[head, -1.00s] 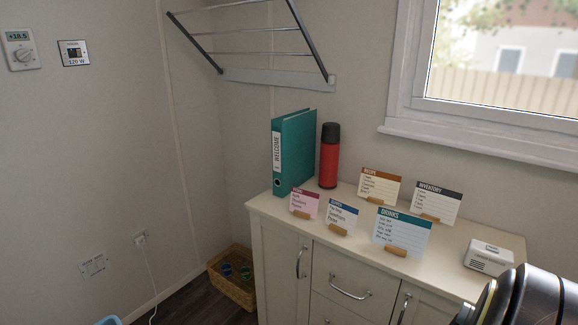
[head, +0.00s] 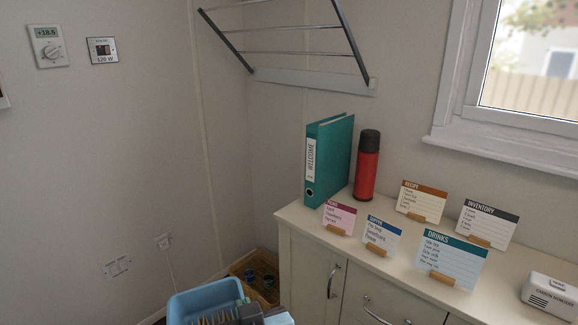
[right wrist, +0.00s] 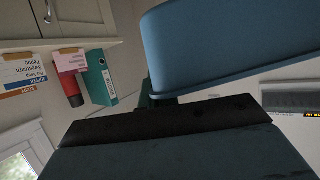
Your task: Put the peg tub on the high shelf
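The peg tub (head: 205,296) is a light blue open tub at the bottom of the head view, cut off by the frame edge, with brown pegs showing inside. My right gripper (head: 250,314) is at its right side, partly cut off. In the right wrist view the tub's blue wall (right wrist: 235,50) fills the top right, and a dark finger meets its lower edge; the gripper appears shut on the tub's rim. The tub seems held up in the air. My left gripper is not in view. I cannot make out a high shelf in these frames.
A wall drying rack (head: 300,82) hangs above the counter (head: 400,262). On the counter stand a teal binder (head: 335,160), a red flask (head: 367,165), several cards, including a drinks card (head: 452,260), and a white box (head: 549,295). A wicker basket (head: 268,291) is on the floor behind the tub.

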